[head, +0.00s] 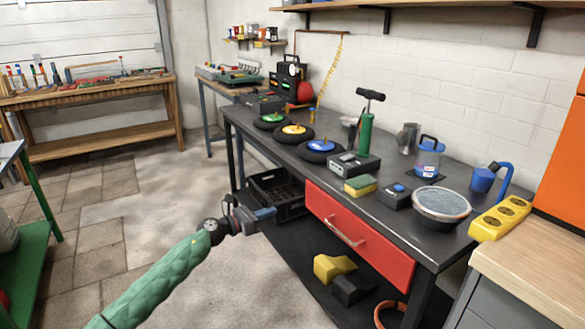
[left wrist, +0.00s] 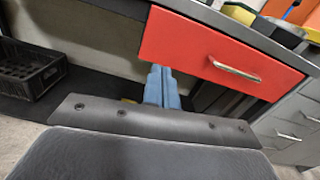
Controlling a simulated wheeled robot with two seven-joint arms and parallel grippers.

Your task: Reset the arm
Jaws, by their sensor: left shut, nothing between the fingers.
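My left gripper (head: 266,213) is at the end of the green-sleeved left arm, in front of the workbench in the head view. Its blue fingers are together with nothing between them. In the left wrist view the shut fingers (left wrist: 160,84) point toward the bench, overlapping the lower left edge of the red drawer (left wrist: 215,55). The gripper appears apart from the bench. The red drawer (head: 358,238) is closed, with a silver handle. My right gripper is in neither view.
A black crate (head: 277,195) and yellow block (head: 334,266) are below. Open floor (head: 165,205) lies left of the bench.

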